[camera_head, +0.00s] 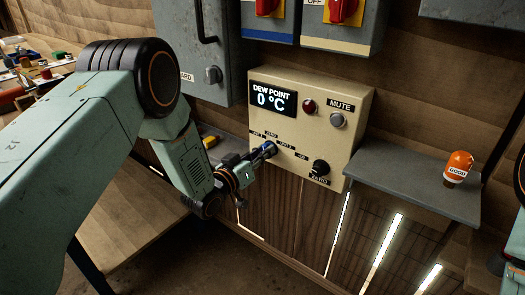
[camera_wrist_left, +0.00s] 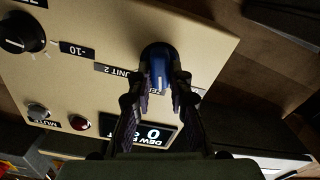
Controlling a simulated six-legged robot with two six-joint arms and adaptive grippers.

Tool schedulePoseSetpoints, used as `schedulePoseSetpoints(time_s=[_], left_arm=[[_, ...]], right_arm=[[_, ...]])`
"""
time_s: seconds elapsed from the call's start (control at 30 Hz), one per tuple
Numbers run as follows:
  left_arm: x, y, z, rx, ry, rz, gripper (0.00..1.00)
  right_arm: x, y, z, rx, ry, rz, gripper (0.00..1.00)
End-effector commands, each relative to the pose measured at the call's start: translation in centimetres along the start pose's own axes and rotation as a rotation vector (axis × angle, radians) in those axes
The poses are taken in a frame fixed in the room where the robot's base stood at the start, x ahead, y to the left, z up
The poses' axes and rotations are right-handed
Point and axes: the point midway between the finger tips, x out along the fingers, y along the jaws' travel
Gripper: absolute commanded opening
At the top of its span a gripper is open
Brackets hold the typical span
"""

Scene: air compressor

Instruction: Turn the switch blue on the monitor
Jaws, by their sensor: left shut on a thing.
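The monitor (camera_head: 335,145) is a cream box on the wooden wall, with a dark display reading "DEW POINT 0 °C". The blue switch (camera_head: 269,148) is at its lower left and partly hidden by my left gripper (camera_head: 257,160). In the left wrist view, the blue switch (camera_wrist_left: 158,72) sits between the two fingertips of my left gripper (camera_wrist_left: 161,80), which is shut on it. Labels beside the switch include "UNIT 2"; some are covered or too small to read. Only part of my right arm shows at the right edge; its gripper is not in view.
A black knob (camera_head: 320,167), a red lamp (camera_head: 309,106) and a grey mute button (camera_head: 337,119) are on the same panel. A grey shelf (camera_head: 410,190) at right holds an orange item (camera_head: 458,166) labelled "GOOD". A grey cabinet (camera_head: 205,50) and red switches hang above.

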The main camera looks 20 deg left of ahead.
Motion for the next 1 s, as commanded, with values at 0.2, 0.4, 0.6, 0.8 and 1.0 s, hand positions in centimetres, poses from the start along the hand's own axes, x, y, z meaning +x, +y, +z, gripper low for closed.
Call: schedulePoseSetpoints(time_s=[0.2,0.4,0.6,0.8,1.0], left_arm=[[0.0,0.0,0.0,-0.196,-0.003,0.001,0.0],[0.0,-0.1,0.1,-0.354,-0.003,0.001,0.0],[0.0,-0.1,0.1,-0.472,-0.003,0.001,0.0],[0.0,-0.1,0.1,-0.543,-0.003,0.002,0.0],[0.0,-0.1,0.2,-0.573,-0.003,0.002,0.0]], right_arm=[[-0.7,0.0,0.0,0.0,0.0,0.0,0.4],[-1.0,0.0,0.0,0.0,0.0,0.0,0.4],[-1.2,0.0,0.0,0.0,0.0,0.0,0.4],[-1.3,0.0,0.0,0.0,0.0,0.0,0.4],[-1.4,0.0,0.0,0.0,0.0,0.0,0.4]])
